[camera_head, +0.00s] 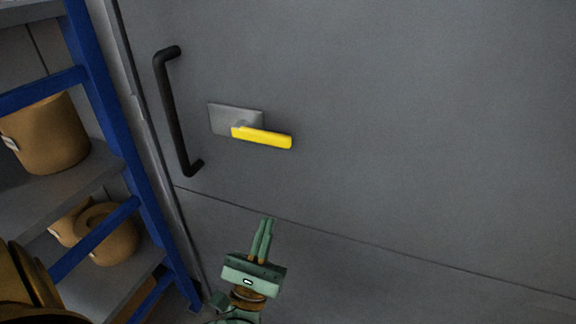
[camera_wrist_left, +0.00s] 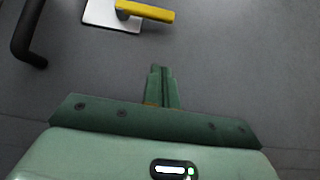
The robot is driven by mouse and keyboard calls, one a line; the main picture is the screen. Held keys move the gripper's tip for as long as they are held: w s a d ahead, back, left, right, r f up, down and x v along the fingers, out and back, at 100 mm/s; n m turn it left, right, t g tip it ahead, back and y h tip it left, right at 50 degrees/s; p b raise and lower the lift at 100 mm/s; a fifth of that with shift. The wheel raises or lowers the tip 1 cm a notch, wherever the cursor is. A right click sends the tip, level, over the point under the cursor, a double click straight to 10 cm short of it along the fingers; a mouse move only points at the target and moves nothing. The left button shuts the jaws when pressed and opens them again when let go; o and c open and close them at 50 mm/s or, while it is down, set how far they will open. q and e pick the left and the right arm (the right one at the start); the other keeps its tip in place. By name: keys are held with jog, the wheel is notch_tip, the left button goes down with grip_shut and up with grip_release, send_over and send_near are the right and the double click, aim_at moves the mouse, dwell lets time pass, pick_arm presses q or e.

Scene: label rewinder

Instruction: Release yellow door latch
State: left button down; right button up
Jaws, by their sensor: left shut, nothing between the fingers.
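The yellow door latch (camera_head: 263,137) is a bar handle on a grey metal plate (camera_head: 222,118), fixed to a large grey door (camera_head: 420,130). In the head view the bar runs to the right and tilts slightly down. The latch also shows at the top of the left wrist view (camera_wrist_left: 146,11), partly cut off by the frame edge. My left gripper (camera_head: 265,222) is below the latch, apart from it, with its fingers pointing up. Its two green fingers are together with nothing between them; they also show in the left wrist view (camera_wrist_left: 161,70). My right gripper is not in view.
A black pull handle (camera_head: 170,115) stands out from the door left of the latch. A blue-framed shelf (camera_head: 105,120) with brown rolls (camera_head: 48,135) is at the far left. A seam (camera_head: 380,248) crosses the door low down. The door face right of the latch is clear.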

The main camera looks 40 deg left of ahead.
aim_at(262, 134)
pick_arm(q)
jog(key=shift+r, duration=0.1)
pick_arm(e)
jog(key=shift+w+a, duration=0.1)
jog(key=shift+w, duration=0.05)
pick_arm(q)
jog(key=shift+s+d+r+p+x, duration=0.1)
jog(key=shift+s+r+p+x, duration=0.2)
jog(key=shift+x, duration=1.8)
jog(key=shift+s+d+r+p+x, duration=0.1)
jog(key=shift+s+r+p+x, duration=0.2)
jog(key=shift+x, duration=1.85)
jog(key=shift+s+d+r+p+x, duration=0.1)
jog(key=shift+s+r+p+x, duration=0.2)
jog(key=shift+x, duration=1.8)
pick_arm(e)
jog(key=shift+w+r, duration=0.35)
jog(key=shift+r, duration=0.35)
pick_arm(q)
jog(key=shift+r+n, duration=0.1)
jog(key=shift+n, duration=0.2)
